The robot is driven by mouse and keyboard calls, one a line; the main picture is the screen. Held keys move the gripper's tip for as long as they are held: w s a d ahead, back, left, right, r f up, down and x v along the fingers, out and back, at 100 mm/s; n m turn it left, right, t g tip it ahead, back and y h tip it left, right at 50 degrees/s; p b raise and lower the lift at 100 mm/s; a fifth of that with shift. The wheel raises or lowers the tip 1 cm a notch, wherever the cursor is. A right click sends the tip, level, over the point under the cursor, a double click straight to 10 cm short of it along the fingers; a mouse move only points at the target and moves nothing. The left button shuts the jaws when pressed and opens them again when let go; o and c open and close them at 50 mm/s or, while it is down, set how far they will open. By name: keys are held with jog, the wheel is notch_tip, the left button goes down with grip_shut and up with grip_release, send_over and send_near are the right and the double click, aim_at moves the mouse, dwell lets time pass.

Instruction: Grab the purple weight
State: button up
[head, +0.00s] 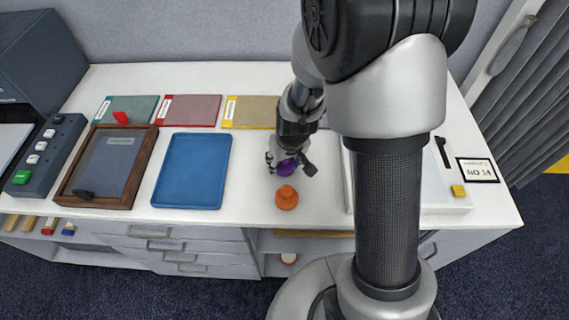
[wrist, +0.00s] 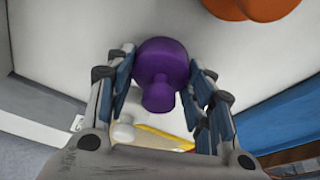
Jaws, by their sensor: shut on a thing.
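The purple weight (wrist: 161,66) is round with a small knob, and it sits between the two fingers of my gripper (wrist: 160,82) in the wrist view. The fingers are shut on its sides. In the head view, my gripper (head: 290,162) is over the white table, and part of the purple weight (head: 287,167) shows between its fingers. I cannot tell whether the weight touches the table.
An orange weight (head: 287,198) stands just in front of my gripper. A blue tray (head: 192,172) and a brown-framed tray (head: 105,165) lie to the left. Several coloured folders, including a red-edged one (head: 190,110), lie behind. A white board (head: 430,190) lies to the right.

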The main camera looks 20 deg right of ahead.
grip_shut()
jog(key=shift+r, duration=0.1)
